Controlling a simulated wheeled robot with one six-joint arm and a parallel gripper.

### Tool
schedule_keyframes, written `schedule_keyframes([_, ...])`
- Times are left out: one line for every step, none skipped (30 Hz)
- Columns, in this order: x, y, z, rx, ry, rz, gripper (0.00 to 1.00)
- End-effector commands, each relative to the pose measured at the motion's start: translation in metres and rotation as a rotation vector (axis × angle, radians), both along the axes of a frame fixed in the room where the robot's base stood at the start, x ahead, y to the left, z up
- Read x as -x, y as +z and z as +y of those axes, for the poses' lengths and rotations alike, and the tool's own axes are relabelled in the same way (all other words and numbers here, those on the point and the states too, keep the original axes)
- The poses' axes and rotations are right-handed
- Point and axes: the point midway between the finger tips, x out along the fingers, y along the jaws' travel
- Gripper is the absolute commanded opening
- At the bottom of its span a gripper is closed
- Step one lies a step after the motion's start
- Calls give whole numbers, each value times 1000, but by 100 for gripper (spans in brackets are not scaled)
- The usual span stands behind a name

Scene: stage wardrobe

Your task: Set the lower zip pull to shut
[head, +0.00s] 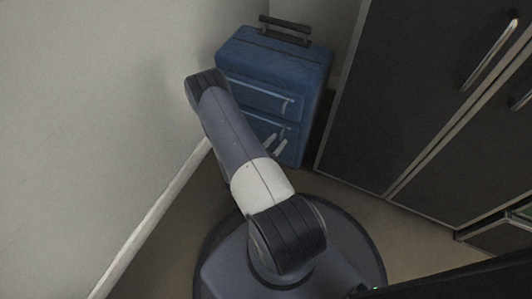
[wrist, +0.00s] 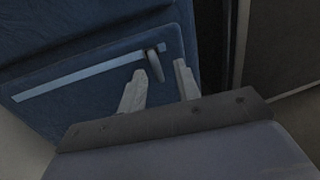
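A blue suitcase (head: 272,62) stands upright in the corner with two zipped front pockets. The lower zip (wrist: 75,80) is a pale strip in the wrist view, and the lower zip pull (wrist: 155,66) hangs at its right end. In the head view the lower zip (head: 263,119) is partly hidden by my arm. My gripper (head: 278,140) is in front of the lower pocket, its two pale fingers apart with nothing held. In the wrist view the pull appears between the fingertips of my gripper (wrist: 160,69); I cannot tell how far beyond them it is.
The upper zip (head: 255,92) has its pull (head: 285,104) at the right end. A dark cabinet (head: 420,90) with metal handles stands close on the right. A pale wall (head: 90,110) with a skirting board is on the left. Bare floor shows between them.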

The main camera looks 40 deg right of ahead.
Motion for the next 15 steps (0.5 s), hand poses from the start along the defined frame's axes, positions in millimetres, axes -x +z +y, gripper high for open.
schedule_keyframes([1,2,9,0,7,2,32])
schedule_keyframes([2,2,13,0,5,2,32])
schedule_keyframes([3,2,20,0,6,2,32])
schedule_keyframes([4,2,24,0,6,2,32])
schedule_keyframes([5,2,28,0,6,2,32])
schedule_keyframes([7,2,34,1,6,2,32])
schedule_keyframes([8,2,38,1,5,2,32])
schedule_keyframes([8,2,43,1,6,2,32])
schedule_keyframes([9,2,48,1,5,2,32])
schedule_keyframes([10,2,52,0,5,1,32])
schedule_keyframes([12,2,56,0,4,1,32])
schedule_keyframes([13,2,60,0,3,1,32])
schedule_keyframes([14,1,64,0,3,1,32])
schedule_keyframes([14,1,66,0,3,2,32])
schedule_keyframes([15,1,70,1,2,2,32])
